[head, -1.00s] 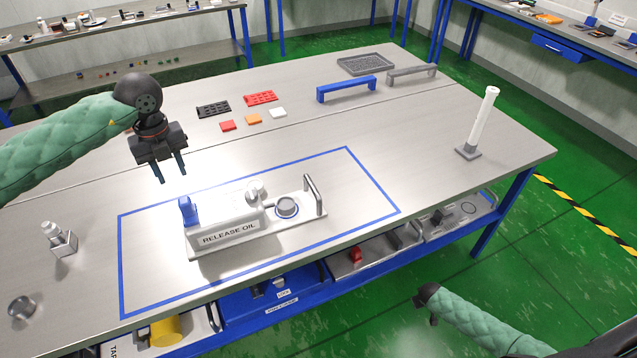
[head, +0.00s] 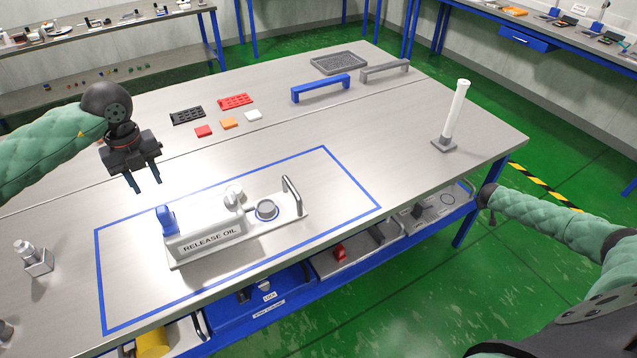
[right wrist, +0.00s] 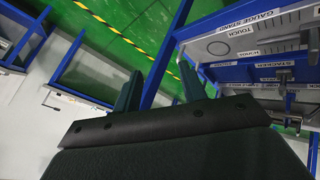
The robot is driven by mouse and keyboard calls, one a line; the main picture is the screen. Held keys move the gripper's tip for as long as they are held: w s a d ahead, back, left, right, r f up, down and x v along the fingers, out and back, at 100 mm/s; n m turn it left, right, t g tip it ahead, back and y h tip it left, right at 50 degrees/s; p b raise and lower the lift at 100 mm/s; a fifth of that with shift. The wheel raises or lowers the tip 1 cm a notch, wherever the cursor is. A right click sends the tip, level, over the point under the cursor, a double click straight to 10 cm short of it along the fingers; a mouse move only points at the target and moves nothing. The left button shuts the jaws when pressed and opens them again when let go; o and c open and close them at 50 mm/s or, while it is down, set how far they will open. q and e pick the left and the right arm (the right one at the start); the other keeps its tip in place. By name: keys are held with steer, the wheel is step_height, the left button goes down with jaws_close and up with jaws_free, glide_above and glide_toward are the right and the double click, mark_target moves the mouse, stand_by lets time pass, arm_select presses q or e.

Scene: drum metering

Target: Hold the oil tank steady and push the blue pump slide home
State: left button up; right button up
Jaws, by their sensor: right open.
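The white oil tank (head: 212,238), labelled RELEASE OIL, stands on a flat base inside the blue outline on the bench in the head view. The blue pump slide (head: 167,219) is at its left end. A grey handle (head: 292,194) rises at the base's right end. My left gripper (head: 146,186) is open and empty, above the bench behind and left of the tank, not touching it. My right gripper (right wrist: 158,88) is open and empty in the right wrist view, near the bench's shelf edge. In the head view its arm is at the right, off the bench.
A white post (head: 454,115) stands at the bench's right end. A small bottle (head: 35,258) stands at the left. Coloured tiles (head: 228,123), a blue bar handle (head: 321,88) and a grey tray (head: 339,63) lie behind. Labelled trays sit on the shelf below.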

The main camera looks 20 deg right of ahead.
steer(key=d+r+m+h, duration=0.1)
steer(key=d+r+m, duration=0.1)
steer(key=d+r, duration=0.8)
steer(key=d+r+m+h, duration=0.1)
steer(key=d+r+m, duration=0.1)
steer(key=d+r, duration=0.8)
steer(key=w+a+r+n+t+y, duration=0.2)
steer(key=w+a+r+t+y, duration=0.4)
steer(key=w+a+r, duration=1.7)
steer(key=w+a+f+n+y, duration=0.1)
steer(key=w+a, duration=0.3)
steer(key=a, duration=0.8)
steer(key=w+a+n+y, duration=0.15)
steer(key=w+a, duration=0.35)
steer(key=a, duration=0.7)
steer(key=w+a+f+n+y, duration=0.15)
steer(key=w+a, duration=0.25)
steer(key=a, duration=0.9)
steer(key=n+g, duration=0.3)
steer(key=g, duration=0.6)
glide_above(298, 196)
steer(key=f, duration=1.1)
steer(key=shift+w+d+f, duration=0.1)
steer(key=shift+w+f, duration=0.1)
steer(key=shift+f, duration=0.1)
steer(key=shift+s+f+g, duration=0.15)
steer(key=shift+s+g, duration=0.05)
steer(key=shift+g, duration=0.1)
steer(key=shift+f, duration=3.8)
